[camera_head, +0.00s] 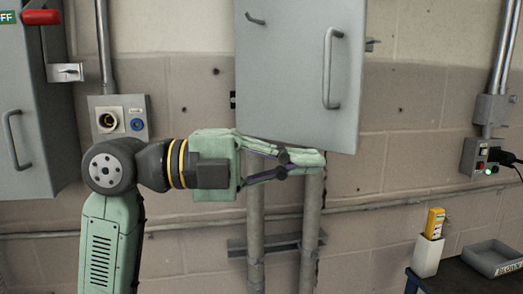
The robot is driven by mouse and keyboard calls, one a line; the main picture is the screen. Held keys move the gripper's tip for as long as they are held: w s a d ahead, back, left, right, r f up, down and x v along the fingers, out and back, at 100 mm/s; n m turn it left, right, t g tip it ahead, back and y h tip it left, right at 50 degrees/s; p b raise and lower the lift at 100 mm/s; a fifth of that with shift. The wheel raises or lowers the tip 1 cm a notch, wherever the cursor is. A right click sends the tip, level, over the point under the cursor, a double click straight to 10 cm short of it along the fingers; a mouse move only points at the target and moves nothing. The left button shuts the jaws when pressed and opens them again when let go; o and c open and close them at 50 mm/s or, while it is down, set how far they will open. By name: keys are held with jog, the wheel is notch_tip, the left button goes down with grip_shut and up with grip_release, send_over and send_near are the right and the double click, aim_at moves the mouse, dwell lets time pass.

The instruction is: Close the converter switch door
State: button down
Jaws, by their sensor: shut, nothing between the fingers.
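A grey metal cabinet door (300,75) fills the upper middle of the head view, with a long vertical handle (331,68) near its right side and a small hook-like part at its upper left. I cannot tell from this view whether it stands shut or slightly ajar. My gripper (318,159) is shut and empty, pointing right. Its fingertips are at the door's lower edge, in front of the pipes in this view; whether they touch the door is unclear.
Two vertical pipes (255,215) run below the cabinet. A grey box with a red switch lever (41,17) and a socket panel (121,118) are at left. At right are a plugged outlet box (481,155), a yellow device (434,223) in a white holder, and a grey tray (492,258) on a dark table.

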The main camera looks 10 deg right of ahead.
jog(key=w+d, duration=0.1)
jog(key=d, duration=0.1)
jog(key=w+d+p, duration=0.1)
jog(key=d, duration=0.1)
jog(key=shift+w+p, duration=0.2)
jog(key=shift+p, duration=0.1)
